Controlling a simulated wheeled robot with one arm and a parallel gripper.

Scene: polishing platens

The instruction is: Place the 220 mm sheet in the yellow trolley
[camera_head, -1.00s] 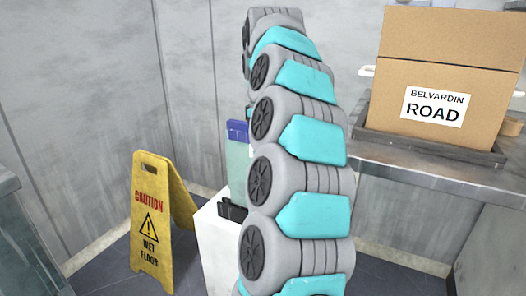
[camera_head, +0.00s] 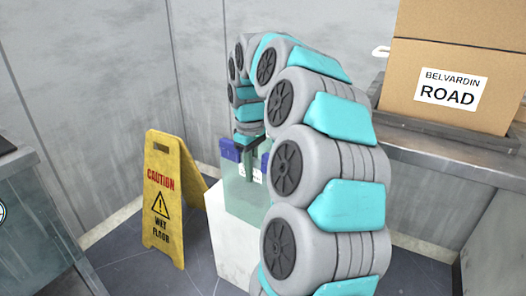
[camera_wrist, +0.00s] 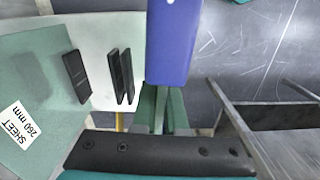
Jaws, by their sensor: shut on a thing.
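My gripper (camera_head: 256,146) is shut at a white stand (camera_head: 232,235), on what looks like a green sheet with a blue end. In the wrist view the fingers (camera_wrist: 160,108) hold a thin green edge, and a blue piece with a small hole (camera_wrist: 172,45) stands just beyond. I cannot read a size on the held sheet. Another green sheet, labelled "SHEET 260 mm" (camera_wrist: 20,133), lies to the left in the wrist view. In the head view a blue end (camera_head: 229,150) shows left of the gripper. No yellow trolley is visible.
A yellow wet-floor sign (camera_head: 168,200) stands left of the stand. Black slotted holders (camera_wrist: 120,76) show on the white stand. A cardboard box (camera_head: 450,65) sits on a tray on the right counter (camera_head: 440,160). Another counter edge (camera_head: 40,220) is at the left.

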